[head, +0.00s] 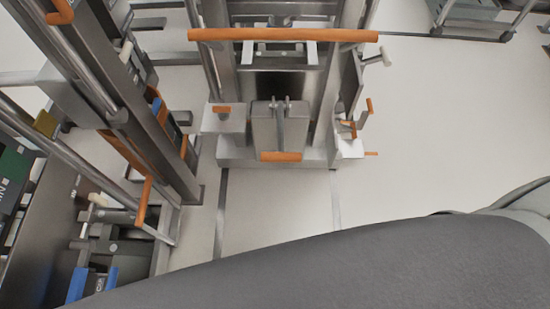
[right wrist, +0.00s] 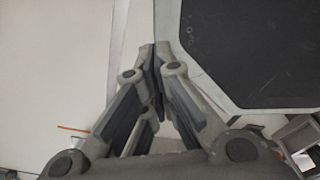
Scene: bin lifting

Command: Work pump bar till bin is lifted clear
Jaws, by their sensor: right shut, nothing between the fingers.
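A steel lifter stands at the top centre of the head view, with a long orange-gripped crossbar (head: 283,35). Below it, a grey pump block (head: 265,130) carries a short lever with an orange end grip (head: 281,157). I cannot tell for sure which of these is the pump bar. No bin can be clearly made out. My right gripper (right wrist: 155,55) shows in the right wrist view, its fingertips together and nothing between them. It is not seen in the head view, so its place relative to the lifter is unclear. My left gripper is not in view.
A second steel frame (head: 150,120) with orange grips stands at the left, close to the lifter. Machinery with blue parts (head: 78,283) lies lower left. The pale floor (head: 450,130) is clear to the right. A dark panel with a pale rim (right wrist: 255,50) fills the right wrist view's upper right.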

